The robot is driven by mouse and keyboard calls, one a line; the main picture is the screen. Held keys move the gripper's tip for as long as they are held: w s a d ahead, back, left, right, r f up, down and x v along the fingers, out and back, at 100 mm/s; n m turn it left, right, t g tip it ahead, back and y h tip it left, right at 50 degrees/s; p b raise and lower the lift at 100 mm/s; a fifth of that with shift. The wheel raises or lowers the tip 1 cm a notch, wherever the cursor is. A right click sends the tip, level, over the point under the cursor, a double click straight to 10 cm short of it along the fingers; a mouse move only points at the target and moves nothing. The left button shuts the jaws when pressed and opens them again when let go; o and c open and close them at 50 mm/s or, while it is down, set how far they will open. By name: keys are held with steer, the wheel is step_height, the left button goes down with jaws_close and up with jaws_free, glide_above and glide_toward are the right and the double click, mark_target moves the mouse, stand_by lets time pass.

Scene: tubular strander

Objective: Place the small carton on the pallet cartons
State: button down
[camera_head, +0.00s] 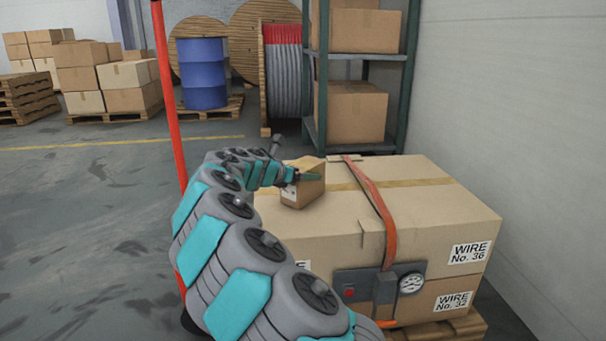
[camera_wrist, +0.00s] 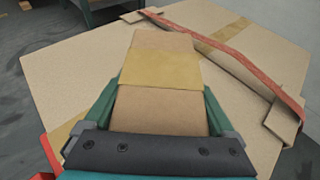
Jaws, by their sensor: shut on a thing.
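The small carton (camera_head: 304,186) is a brown box with a tan tape band, tilted in the head view. In the wrist view the small carton (camera_wrist: 160,75) lies between the green fingers of my gripper (camera_wrist: 160,105). It is over the top of the pallet cartons (camera_head: 440,205), near their far left part. I cannot tell whether its bottom touches them. The top of the pallet cartons (camera_wrist: 75,75) fills much of the wrist view.
An orange strap (camera_head: 377,205) with cardboard edge pieces crosses the pallet cartons, right of the small carton. A box with a gauge (camera_head: 410,284) is on their front. A shelf (camera_head: 408,80) stands behind, a wall at right. A red post (camera_head: 168,100) rises at left; open floor lies beyond.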

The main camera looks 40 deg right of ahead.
jaws_free()
steer(key=shift+a+r, duration=0.15)
steer(key=p+v, duration=0.1)
steer(key=v, duration=1)
steer(key=shift+a, duration=0.35)
steer(key=shift+s, duration=0.1)
